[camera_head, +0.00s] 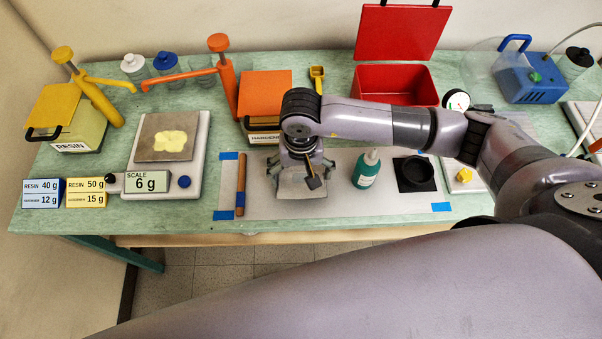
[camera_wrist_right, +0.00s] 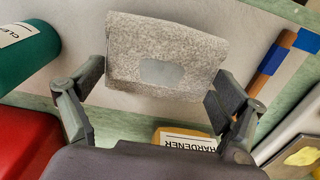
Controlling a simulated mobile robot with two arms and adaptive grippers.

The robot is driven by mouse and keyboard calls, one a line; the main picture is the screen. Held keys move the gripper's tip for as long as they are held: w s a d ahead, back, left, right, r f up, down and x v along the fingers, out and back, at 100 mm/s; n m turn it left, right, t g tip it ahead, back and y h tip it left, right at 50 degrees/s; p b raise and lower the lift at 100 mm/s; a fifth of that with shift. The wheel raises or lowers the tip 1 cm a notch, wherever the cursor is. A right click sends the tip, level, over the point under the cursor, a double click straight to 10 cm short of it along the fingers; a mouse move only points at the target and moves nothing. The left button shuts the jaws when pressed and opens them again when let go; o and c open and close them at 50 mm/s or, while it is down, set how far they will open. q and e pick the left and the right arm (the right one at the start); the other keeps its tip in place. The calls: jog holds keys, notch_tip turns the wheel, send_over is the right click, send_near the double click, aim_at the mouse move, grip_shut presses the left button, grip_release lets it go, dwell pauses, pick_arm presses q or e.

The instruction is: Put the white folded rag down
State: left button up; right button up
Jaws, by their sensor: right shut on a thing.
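The white folded rag (camera_wrist_right: 165,48) looks light grey and speckled in the right wrist view, with a smooth grey patch on its side. My right gripper (camera_wrist_right: 160,80) has its two fingers at the two ends of the rag and is shut on it. In the head view the right gripper (camera_head: 303,180) points down over the pale work sheet, and the rag's edge (camera_head: 289,194) shows beneath it, partly hidden. I cannot tell if the rag touches the sheet. My left gripper is not in view.
A green bottle (camera_head: 367,169) and a black square holder (camera_head: 415,174) stand right of the gripper. A brown rod (camera_head: 240,184) lies left, between blue tape pieces. The orange hardener container (camera_head: 264,96) is behind; the scale (camera_head: 189,165) is further left.

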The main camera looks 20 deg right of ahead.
jog(key=shift+f, duration=1.3)
jog(key=o, duration=0.6)
jog(key=shift+r, duration=0.1)
jog(key=shift+o, duration=0.6)
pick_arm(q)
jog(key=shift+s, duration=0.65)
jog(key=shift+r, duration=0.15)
pick_arm(e)
jog(key=shift+r, duration=0.1)
